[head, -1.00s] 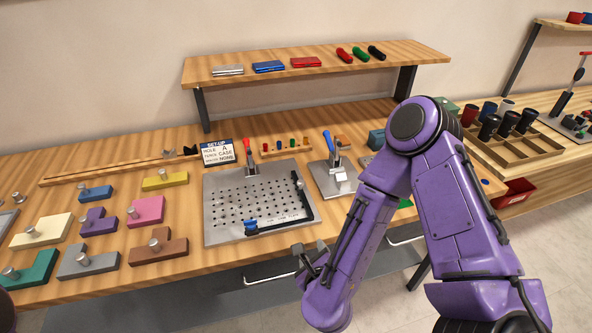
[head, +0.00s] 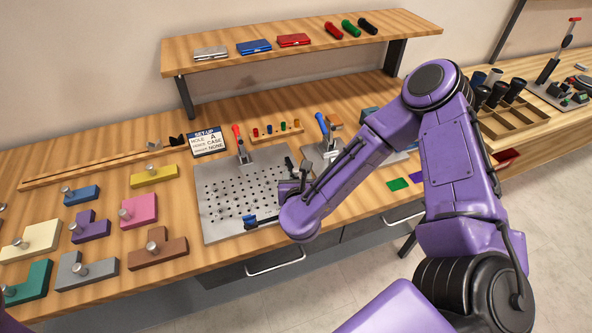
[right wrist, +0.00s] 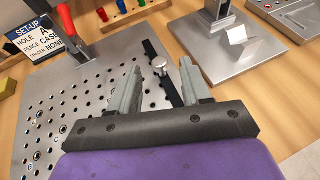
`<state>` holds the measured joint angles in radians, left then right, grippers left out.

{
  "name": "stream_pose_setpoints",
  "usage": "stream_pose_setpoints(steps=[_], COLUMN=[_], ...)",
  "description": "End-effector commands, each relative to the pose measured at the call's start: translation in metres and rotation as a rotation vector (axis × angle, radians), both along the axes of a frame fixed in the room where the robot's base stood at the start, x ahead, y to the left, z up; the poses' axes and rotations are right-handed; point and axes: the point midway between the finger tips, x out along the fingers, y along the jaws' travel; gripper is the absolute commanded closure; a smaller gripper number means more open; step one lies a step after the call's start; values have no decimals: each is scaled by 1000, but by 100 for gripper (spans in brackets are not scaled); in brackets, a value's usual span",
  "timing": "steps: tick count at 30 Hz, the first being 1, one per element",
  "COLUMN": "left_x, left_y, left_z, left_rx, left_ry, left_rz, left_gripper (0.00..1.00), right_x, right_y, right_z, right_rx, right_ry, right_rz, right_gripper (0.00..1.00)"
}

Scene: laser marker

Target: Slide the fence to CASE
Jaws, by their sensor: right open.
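The fence is a black bar (right wrist: 151,50) with a silver knob (right wrist: 160,66), along the right side of the grey perforated plate (head: 215,190). My right gripper (right wrist: 162,76) is open, with one finger on each side of the knob and bar in the right wrist view. I cannot tell whether the fingers touch it. In the head view my right gripper (head: 291,187) hides much of the fence. The set-up card (head: 208,142) reads hole A, fence CASE, spacer NONE. Any CASE mark on the plate is hidden or too small to read. My left gripper is out of view.
A red-handled clamp (head: 240,146) stands at the plate's back edge. A blue-handled fixture (head: 324,140) stands to the right. A blue piece on a black bar (head: 250,221) lies at the plate's front. Several coloured blocks with knobs, such as the pink one (head: 139,210), lie left.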

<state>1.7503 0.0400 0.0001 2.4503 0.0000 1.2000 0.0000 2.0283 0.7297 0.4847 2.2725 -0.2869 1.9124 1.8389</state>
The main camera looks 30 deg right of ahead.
Motion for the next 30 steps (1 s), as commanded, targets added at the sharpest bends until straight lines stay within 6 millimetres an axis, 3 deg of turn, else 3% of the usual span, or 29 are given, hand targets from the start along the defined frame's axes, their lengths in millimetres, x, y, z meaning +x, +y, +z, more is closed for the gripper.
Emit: stream_pose_setpoints(steps=[5, 12, 13, 17, 23, 30], left_x=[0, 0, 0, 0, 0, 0], left_y=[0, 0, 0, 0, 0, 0], left_z=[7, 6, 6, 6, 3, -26], left_rx=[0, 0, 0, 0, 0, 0], left_ry=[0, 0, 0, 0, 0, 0], left_rz=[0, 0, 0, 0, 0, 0], left_gripper=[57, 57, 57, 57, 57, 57], right_x=[14, 16, 16, 16, 16, 22], right_y=[-8, -9, -9, -9, -7, 24], right_z=[-6, -8, -8, -8, -9, -13], right_rx=[0, 0, 0, 0, 0, 1], right_ry=[0, 0, 0, 0, 0, -2], right_rz=[1, 2, 2, 2, 3, -6], right_gripper=[52, 52, 55, 98, 100, 100])
